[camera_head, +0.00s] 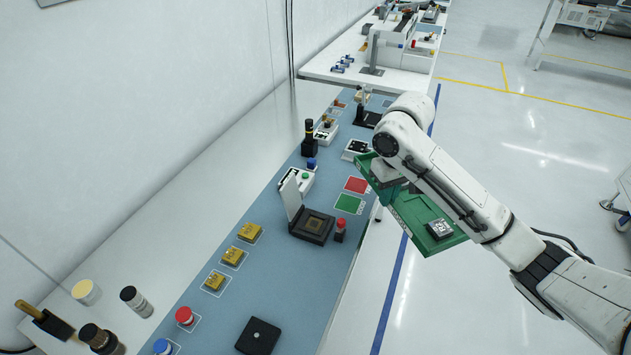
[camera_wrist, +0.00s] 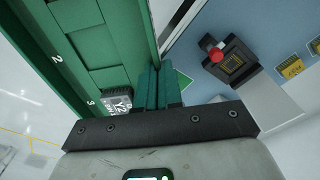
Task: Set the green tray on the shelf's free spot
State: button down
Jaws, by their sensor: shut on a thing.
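The green tray (camera_head: 408,226) hangs in the air off the right edge of the blue-topped bench, with a dark square chip (camera_head: 438,228) in its near end. My gripper (camera_head: 388,187) is shut on the tray's bench-side part; my arm hides some of the tray. In the wrist view the tray (camera_wrist: 92,40) fills the upper left, with the numbers 2 and 3 on its wall and the chip (camera_wrist: 116,100) inside. My fingers (camera_wrist: 158,88) are together at its right side. I cannot make out a shelf or its free spot in either view.
The blue bench top (camera_head: 285,265) holds an open black socket box (camera_head: 312,226), a red-capped post (camera_head: 340,230), gold blocks (camera_head: 234,256), and red (camera_head: 356,185) and green (camera_head: 348,204) squares. A white table (camera_head: 335,72) with equipment stands beyond.

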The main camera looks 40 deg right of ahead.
jog(key=w+f+b, duration=0.4)
jog(key=w+b, duration=0.1)
jog(key=w, duration=0.4)
jog(key=b, duration=0.4)
send_near(337, 212)
jog(key=shift+s+d+f, duration=0.15)
jog(key=shift+s+f, duration=0.5)
jog(key=shift+f, duration=0.05)
jog(key=shift+w+f+b, duration=0.45)
jog(key=shift+w+b, duration=0.15)
jog(key=shift+b, duration=0.2)
jog(key=shift+w+f+b, duration=0.25)
jog(key=shift+f+b, duration=0.15)
jog(key=shift+b, duration=0.1)
jog(key=shift+f+p, duration=0.3)
jog(key=shift+f, duration=1.2)
jog(key=c, duration=1.3)
grip_release()
